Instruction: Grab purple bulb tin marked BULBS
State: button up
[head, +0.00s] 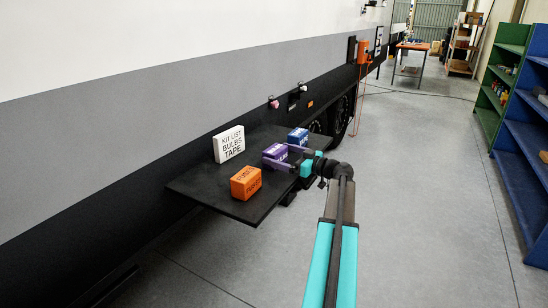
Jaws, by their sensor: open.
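The purple tin (274,151) sits on a dark shelf (215,193) that juts out from the vehicle's side. Its top shows; its front is partly hidden by my gripper, and its marking is too small to read. My gripper (279,155) reaches in from the right with its jaws open. One finger lies along the tin's near side and the other toward its far side, beside the blue tin. I cannot tell whether either finger touches the purple tin.
An orange tin (245,183) marked FUSES stands nearer on the shelf. A blue tin (298,136) stands just beyond the purple one. A white card (229,144) reading KIT LIST, BULBS, TAPE stands at the back. Open floor (420,190) lies right, before blue shelving (520,150).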

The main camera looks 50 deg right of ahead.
jog(key=shift+w+a, duration=0.2)
jog(key=shift+w, duration=0.85)
jog(key=c, duration=1.3)
